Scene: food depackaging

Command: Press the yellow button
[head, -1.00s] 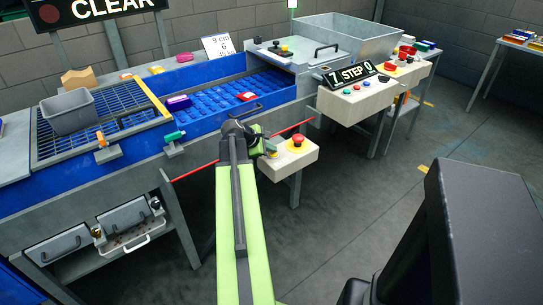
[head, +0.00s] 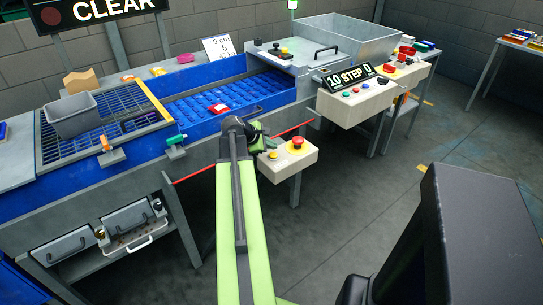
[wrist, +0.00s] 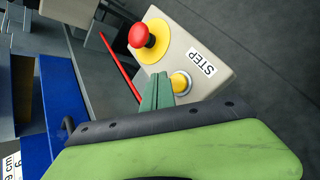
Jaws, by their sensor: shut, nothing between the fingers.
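The yellow button (head: 272,154) sits on a small cream control box (head: 290,164) in front of the conveyor, left of a red mushroom button (head: 297,142) on a yellow disc. In the wrist view the yellow button (wrist: 181,82) stands in a pale ring beside a STEP label (wrist: 201,61). My gripper (wrist: 157,90) is shut and empty, its green fingers just left of the yellow button and partly over the ring's edge. I cannot tell whether they touch it. In the head view my gripper (head: 258,145) is small, beside the box's left end.
A blue conveyor (head: 190,112) carries a red package (head: 218,108). A grid (head: 85,133) with a grey bin (head: 72,115) lies to the left. A larger cream panel (head: 350,107) with several buttons stands right. A red bar (wrist: 119,67) runs past the box.

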